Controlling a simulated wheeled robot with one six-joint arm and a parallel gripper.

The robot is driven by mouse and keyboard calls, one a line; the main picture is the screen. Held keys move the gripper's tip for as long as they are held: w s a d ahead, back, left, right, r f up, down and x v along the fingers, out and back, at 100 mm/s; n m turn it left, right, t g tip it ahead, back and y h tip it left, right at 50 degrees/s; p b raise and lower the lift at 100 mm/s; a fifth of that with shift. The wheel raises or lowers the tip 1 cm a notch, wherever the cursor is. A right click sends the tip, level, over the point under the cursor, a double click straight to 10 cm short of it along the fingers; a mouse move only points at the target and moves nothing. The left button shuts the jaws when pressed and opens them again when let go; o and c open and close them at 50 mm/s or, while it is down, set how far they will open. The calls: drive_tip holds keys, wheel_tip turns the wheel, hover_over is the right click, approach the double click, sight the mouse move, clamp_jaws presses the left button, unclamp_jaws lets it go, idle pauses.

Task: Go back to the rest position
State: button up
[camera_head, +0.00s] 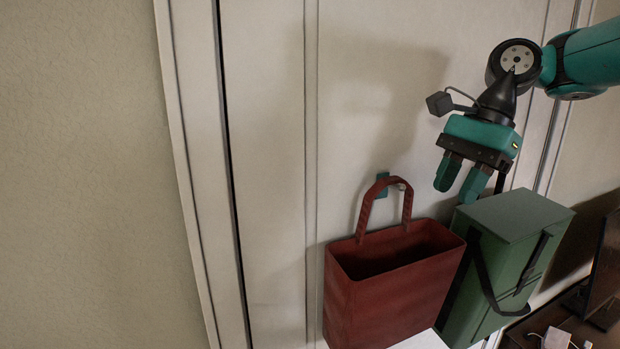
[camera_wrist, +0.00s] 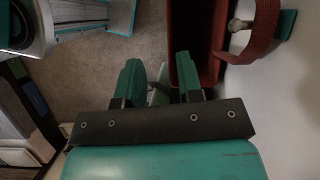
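My gripper (camera_head: 458,186) is in the upper right of the head view, pointing down in front of the pale panel. Its two teal fingers are apart, with no object visibly held between them. In the wrist view my gripper (camera_wrist: 159,72) also shows a gap between the fingers. The dark red bag (camera_head: 395,295) is below and to the left of the fingers, its handle looped at a teal wall hook (camera_head: 382,187). The green box-shaped bag (camera_head: 510,250) with dark straps is below and to the right. Its strap partly passes behind my gripper.
The pale panel (camera_head: 270,150) stands behind the bags, with free room left of my gripper. A dark desk with a monitor (camera_head: 605,270) and small items is at the lower right. Bare floor (camera_wrist: 90,75) shows in the wrist view.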

drive_tip(key=s+a+f+n+b, duration=0.5)
drive_tip(key=f, duration=0.2)
drive_tip(key=s+a+f+n+b, duration=0.5)
drive_tip(key=f, duration=0.2)
drive_tip(key=s+a+f+n+t+b, duration=0.1)
drive_tip(key=s+f+n+b, duration=0.6)
drive_tip(key=s+f+n, duration=0.3)
wheel_tip(320, 180, down, 4)
drive_tip(key=shift+f, duration=0.1)
idle(0.5)
